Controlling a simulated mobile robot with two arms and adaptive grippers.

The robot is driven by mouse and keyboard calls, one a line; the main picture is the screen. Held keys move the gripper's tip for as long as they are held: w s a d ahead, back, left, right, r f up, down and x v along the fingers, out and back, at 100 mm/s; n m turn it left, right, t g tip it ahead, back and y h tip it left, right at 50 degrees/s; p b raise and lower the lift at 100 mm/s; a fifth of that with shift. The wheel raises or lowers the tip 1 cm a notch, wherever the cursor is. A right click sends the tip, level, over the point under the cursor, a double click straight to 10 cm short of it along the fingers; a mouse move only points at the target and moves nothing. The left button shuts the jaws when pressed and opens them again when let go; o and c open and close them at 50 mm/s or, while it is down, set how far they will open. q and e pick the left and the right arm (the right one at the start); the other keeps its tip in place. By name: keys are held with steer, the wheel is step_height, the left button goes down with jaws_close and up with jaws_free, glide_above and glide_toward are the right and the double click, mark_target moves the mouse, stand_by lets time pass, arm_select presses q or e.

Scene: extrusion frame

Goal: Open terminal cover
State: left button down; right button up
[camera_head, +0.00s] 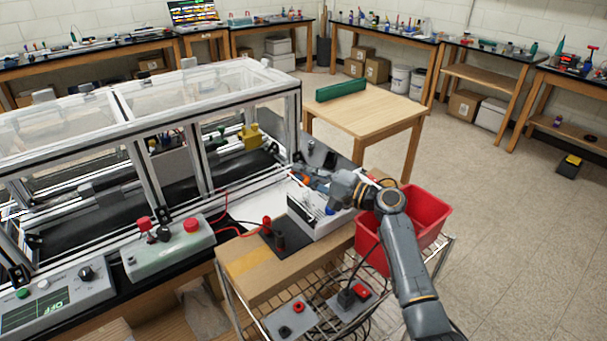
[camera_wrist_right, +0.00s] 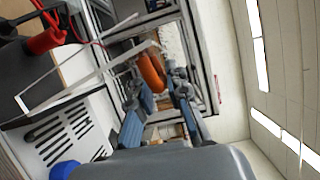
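A white vented box (camera_head: 322,222) stands on the wooden-topped cart beside the extrusion frame. In the right wrist view the box (camera_wrist_right: 75,130) shows dark slots and a blue part (camera_wrist_right: 64,170). A thin pale-edged panel (camera_wrist_right: 62,82) rises from the box there, possibly the terminal cover; whether it is fully open is unclear. My right gripper (camera_head: 312,181) is above the box's far side. In the wrist view the gripper (camera_wrist_right: 158,95) has its fingers apart. An orange part (camera_wrist_right: 152,72) shows near the fingertips; I cannot tell whether they touch it. My left gripper is not seen.
Red and black terminals (camera_head: 267,224) with cables stand left of the box. A red bin (camera_head: 432,210) is close on the right, under my right arm. The aluminium frame (camera_head: 297,115) rises behind left.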

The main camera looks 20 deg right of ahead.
jaws_close()
steer(key=shift+s+a+n+b, duration=0.15)
steer(key=shift+a+n+b, duration=0.2)
steer(key=shift+n+b, duration=0.25)
steer(key=shift+a+r+g, duration=0.15)
steer(key=shift+a+g, duration=0.1)
steer(key=shift+g, duration=0.05)
steer(key=o, duration=0.6)
jaws_free()
steer(key=shift+c, duration=0.2)
steer(key=shift+o, duration=0.3)
steer(key=shift+s+a, duration=0.1)
steer(key=shift+a, duration=0.05)
steer(key=shift+h, duration=0.3)
steer(key=shift+s+d, duration=0.15)
steer(key=shift+d, duration=0.2)
steer(key=v, duration=1.1)
steer(key=shift+s, duration=0.2)
